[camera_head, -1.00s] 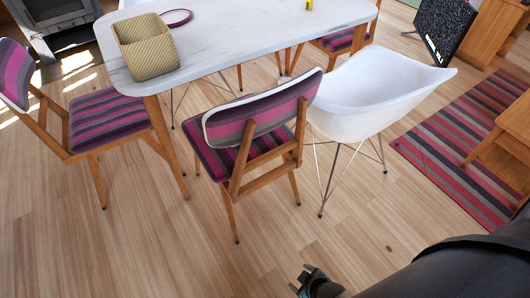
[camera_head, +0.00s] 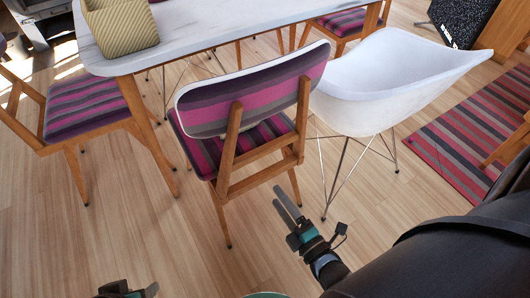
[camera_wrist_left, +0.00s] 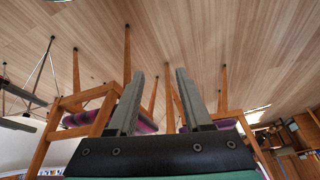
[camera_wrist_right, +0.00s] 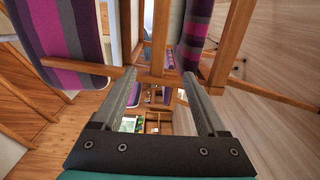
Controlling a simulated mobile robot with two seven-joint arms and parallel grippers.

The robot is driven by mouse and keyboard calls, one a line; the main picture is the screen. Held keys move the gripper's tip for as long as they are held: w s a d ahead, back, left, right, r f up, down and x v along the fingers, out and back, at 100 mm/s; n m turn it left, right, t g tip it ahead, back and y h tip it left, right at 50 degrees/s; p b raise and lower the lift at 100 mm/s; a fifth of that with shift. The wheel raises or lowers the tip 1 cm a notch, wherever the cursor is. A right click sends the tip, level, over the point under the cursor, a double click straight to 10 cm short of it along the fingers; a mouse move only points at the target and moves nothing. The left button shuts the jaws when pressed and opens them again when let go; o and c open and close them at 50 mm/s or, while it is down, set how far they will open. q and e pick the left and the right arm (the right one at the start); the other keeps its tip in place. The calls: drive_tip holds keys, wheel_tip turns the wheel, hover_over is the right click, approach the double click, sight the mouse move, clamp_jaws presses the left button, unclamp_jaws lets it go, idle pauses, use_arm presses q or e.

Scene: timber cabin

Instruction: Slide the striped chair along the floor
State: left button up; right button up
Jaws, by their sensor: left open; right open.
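A striped chair (camera_head: 240,130) with a purple, pink and grey back and seat and a wooden frame stands at the middle, its back towards me. Another striped chair (camera_head: 85,110) stands at the left by the table. My right gripper (camera_head: 288,205) is open, close to the right of the middle chair's rear legs. The right wrist view shows wooden chair bars (camera_wrist_right: 158,78) beyond and between its open fingers. My left gripper (camera_head: 128,290) is only partly in the head view, at the bottom edge. In the left wrist view the left gripper (camera_wrist_left: 158,95) is open and empty, with chair legs beyond.
A white table (camera_head: 190,32) with a woven basket (camera_head: 120,28) stands behind the chairs. A white shell chair (camera_head: 385,85) is close on the right. A striped rug (camera_head: 470,135) lies further right. The front floor (camera_head: 130,235) is clear.

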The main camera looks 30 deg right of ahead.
drive_tip(key=b, duration=0.2)
approach(251, 161)
drive_tip(key=w, duration=0.3)
drive_tip(key=w+b, duration=0.1)
drive_tip(key=w, duration=0.5)
drive_tip(key=shift+a+r+b, duration=0.1)
drive_tip(key=shift+a+b, duration=0.2)
drive_tip(key=shift+b, duration=0.05)
use_arm(q)
drive_tip(key=w+d+r+t+h, duration=0.1)
drive_tip(key=w+d+t+h, duration=0.2)
drive_tip(key=w+d+t, duration=0.2)
drive_tip(key=shift+w+d+r+m+t+h+b, duration=0.25)
drive_tip(key=shift+d+t, duration=0.45)
drive_tip(key=shift+d, duration=0.45)
use_arm(e)
drive_tip(key=shift+w+a, duration=0.1)
drive_tip(key=shift+w, duration=1)
drive_tip(key=shift+c, duration=0.2)
use_arm(q)
drive_tip(key=shift+f, duration=0.1)
use_arm(e)
clamp_jaws()
drive_tip(key=shift+s, duration=0.1)
use_arm(q)
drive_tip(key=shift+r, duration=0.2)
